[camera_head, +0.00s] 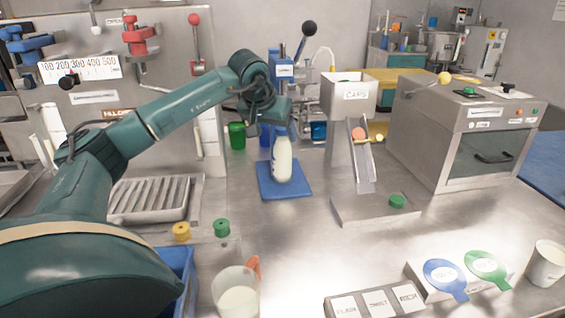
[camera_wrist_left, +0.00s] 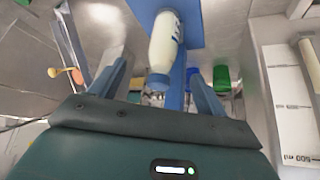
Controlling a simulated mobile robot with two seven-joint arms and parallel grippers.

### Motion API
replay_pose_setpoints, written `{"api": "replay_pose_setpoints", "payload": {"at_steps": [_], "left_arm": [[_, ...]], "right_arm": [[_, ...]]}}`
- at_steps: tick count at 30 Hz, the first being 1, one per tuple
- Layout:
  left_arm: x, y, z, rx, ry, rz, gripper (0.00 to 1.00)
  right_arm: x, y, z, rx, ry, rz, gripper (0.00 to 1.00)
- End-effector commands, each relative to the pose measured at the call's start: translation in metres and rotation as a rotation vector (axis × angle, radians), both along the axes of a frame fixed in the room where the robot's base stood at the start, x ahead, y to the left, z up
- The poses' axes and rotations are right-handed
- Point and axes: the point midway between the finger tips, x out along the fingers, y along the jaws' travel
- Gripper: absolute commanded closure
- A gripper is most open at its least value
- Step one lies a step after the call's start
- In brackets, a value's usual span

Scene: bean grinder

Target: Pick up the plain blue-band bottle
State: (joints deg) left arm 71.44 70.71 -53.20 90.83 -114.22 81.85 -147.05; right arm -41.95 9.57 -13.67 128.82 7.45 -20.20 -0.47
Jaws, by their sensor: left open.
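The milk-white bottle (camera_head: 283,162) with blue markings and a blue cap stands upright on a blue mat (camera_head: 303,189) in the head view. In the left wrist view the bottle (camera_wrist_left: 164,48) shows cap end nearest, in the gap between my fingers. My left gripper (camera_head: 270,126) is at the bottle's top, just behind or beside its cap. It is open, with a finger on either side of the bottle (camera_wrist_left: 157,72); I cannot tell whether either finger touches it. The fingertips are partly hidden in the head view. My right gripper is not in view.
A green container (camera_head: 237,136) stands left of the mat. A white caps box (camera_head: 349,98) and a metal chute (camera_head: 361,160) stand to the right, near a steel oven-like machine (camera_head: 470,130). A jug (camera_head: 236,294) stands in front. The steel counter right of centre is mostly clear.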

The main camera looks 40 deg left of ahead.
Motion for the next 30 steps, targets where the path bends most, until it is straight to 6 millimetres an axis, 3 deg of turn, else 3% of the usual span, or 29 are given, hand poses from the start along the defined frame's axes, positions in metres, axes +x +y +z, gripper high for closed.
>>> {"api": "replay_pose_setpoints", "payload": {"at_steps": [6,13,21,30], "left_arm": [[0.018,0.006,-0.03,-0.001,0.002,0.0,0.25],[0.029,0.011,-0.042,-0.001,0.0,0.0,0.25],[0.051,0.023,-0.069,0.0,0.001,0.0,0.25],[0.054,0.025,-0.074,0.0,-0.001,-0.001,0.25]], "right_arm": [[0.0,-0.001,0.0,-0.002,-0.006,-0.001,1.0],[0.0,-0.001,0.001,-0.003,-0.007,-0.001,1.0],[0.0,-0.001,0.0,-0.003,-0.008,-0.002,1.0],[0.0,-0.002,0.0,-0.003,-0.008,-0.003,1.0]]}}
